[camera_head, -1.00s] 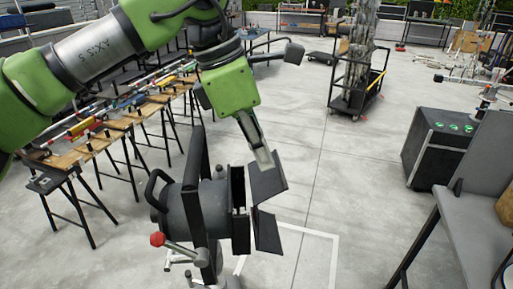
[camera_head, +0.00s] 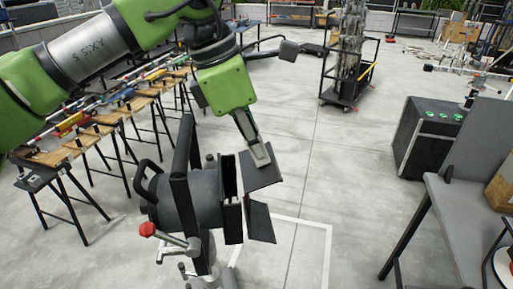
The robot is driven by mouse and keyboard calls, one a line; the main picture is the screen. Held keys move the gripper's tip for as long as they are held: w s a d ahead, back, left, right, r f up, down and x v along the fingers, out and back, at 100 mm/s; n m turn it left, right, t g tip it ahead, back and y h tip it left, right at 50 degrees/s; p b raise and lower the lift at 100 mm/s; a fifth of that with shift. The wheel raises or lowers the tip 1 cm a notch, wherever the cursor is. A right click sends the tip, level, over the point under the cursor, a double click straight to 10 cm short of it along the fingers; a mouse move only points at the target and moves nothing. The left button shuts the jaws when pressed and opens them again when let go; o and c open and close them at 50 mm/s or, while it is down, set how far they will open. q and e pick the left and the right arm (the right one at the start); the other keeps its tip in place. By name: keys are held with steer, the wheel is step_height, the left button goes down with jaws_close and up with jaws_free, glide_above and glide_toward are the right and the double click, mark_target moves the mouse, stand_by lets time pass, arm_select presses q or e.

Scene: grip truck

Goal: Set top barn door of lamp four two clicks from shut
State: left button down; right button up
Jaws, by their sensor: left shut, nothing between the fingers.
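A dark stage lamp (camera_head: 192,198) stands in the foreground on a grey stand, its open front facing right. Its top barn door (camera_head: 261,170) is a black flap that sticks out to the right from the lamp's front. A lower barn door (camera_head: 260,222) hangs out below it. My left gripper (camera_head: 260,158) comes down from above, shut and empty, with its fingertips at the upper face of the top door. They appear to touch it. My right gripper is not in view. No lamp number is readable.
A red-knobbed lever (camera_head: 150,230) sticks out from the lamp's mount. Trestles with boards (camera_head: 100,140) stand at the left. A black box (camera_head: 425,140) and grey table (camera_head: 470,205) are at the right. A wheeled cart (camera_head: 347,85) stands behind. Floor between is clear.

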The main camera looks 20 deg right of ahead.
mark_target(250, 167)
arm_select(q)
steer(key=shift+s+d+f, duration=0.1)
steer(key=shift+d+f, duration=0.25)
steer(key=shift+f, duration=0.2)
steer(key=shift+d+r, duration=0.3)
steer(key=shift+r, duration=0.1)
steer(key=p+v, duration=0.5)
steer(key=v, duration=0.3)
steer(key=shift+p, duration=0.3)
